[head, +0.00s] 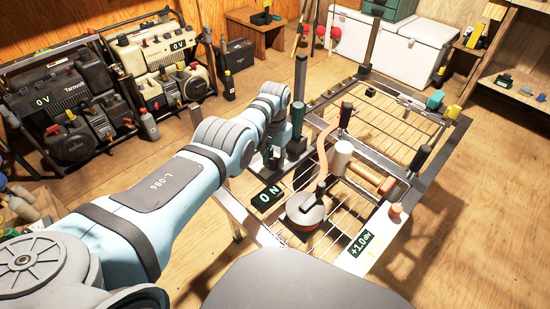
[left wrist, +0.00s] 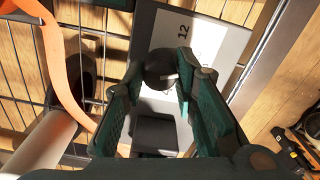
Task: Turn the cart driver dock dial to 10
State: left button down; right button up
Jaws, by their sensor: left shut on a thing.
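The dial (left wrist: 160,68) shows in the left wrist view as a dark round knob on a grey dock (left wrist: 146,33) with a white plate bearing the number 12. My left gripper (left wrist: 163,76) has its dark green fingers on both sides of the knob and is shut on it. Other numbers and any pointer are hidden or too small to read. In the head view my left gripper (head: 275,154) reaches down at the left side of the cart (head: 441,148), and the dial is hidden there. My right gripper is not in view.
Generators (head: 68,105) stand at left, white coolers (head: 405,45) at the back. The floor at right is clear.

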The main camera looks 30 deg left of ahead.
aim_at(275, 160)
pick_arm(q)
jog(key=c, duration=1.3)
grip_release()
jog(key=shift+r, duration=0.1)
jog(key=shift+w+r, duration=0.1)
jog(key=shift+r, duration=0.25)
notch_tip(275, 160, up, 11)
